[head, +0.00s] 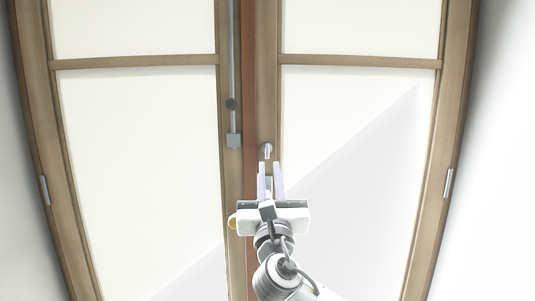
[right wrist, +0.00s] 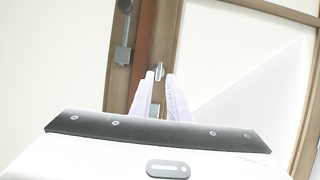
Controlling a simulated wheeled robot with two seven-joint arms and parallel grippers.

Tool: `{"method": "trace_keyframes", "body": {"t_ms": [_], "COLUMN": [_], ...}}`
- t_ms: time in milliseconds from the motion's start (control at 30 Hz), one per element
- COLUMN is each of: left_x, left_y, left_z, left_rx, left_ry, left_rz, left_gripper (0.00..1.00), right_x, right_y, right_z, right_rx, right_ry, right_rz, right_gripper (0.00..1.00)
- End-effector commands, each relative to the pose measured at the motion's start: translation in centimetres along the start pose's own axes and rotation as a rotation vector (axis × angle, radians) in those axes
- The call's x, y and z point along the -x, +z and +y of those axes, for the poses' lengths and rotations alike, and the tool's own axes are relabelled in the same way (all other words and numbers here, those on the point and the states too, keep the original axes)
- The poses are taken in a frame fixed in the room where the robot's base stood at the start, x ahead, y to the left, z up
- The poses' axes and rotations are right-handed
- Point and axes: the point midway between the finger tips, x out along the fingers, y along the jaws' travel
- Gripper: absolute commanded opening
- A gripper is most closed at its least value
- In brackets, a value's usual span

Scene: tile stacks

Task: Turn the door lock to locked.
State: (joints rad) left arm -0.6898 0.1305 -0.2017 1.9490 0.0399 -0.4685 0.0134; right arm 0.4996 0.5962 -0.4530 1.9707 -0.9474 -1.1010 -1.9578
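The door lock (head: 266,149) is a small silvery turn piece on the wooden stile of the right door leaf, near the middle seam. In the right wrist view the lock (right wrist: 160,71) shows just beyond and between the fingertips, looking upright and slightly tilted. My right gripper (head: 269,165) points up at the door, just below the lock in the head view. Its two pale fingers are apart with a gap between them, and nothing is seen held. I cannot tell whether they touch the lock. My left gripper is not in view.
A grey vertical rod with a dark knob (head: 232,105) and a square end block (head: 234,141) runs down the left leaf's stile. A small greyish plate (right wrist: 155,110) shows between my fingers, lower on the stile. Metal hinges (head: 448,183) sit on the outer frame. Pale panels fill both leaves.

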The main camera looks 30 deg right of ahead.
Motion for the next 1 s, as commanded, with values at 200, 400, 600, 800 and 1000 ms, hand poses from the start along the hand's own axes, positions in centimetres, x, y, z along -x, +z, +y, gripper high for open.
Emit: {"method": "trace_keyframes", "body": {"t_ms": [200,400,600,800,1000], "left_x": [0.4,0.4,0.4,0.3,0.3], "left_y": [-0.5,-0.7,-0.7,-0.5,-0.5], "left_z": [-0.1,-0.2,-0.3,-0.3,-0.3], "left_rx": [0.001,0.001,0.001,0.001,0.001], "left_ry": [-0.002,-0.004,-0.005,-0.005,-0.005], "left_rz": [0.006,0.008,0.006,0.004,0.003], "left_gripper": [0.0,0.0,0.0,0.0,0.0], "right_x": [-4.3,-7.3,-8.4,-8.5,-8.5], "right_y": [0.1,0.0,-0.1,-0.1,-0.1], "right_z": [-0.1,0.0,0.0,0.1,0.1], "right_rx": [-0.002,-0.005,-0.006,-0.007,-0.007], "right_ry": [-0.002,0.0,0.002,0.003,0.003], "right_rz": [0.0,0.002,0.003,0.003,0.003], "right_gripper": [0.16,0.16,0.16,0.16,0.0]}}
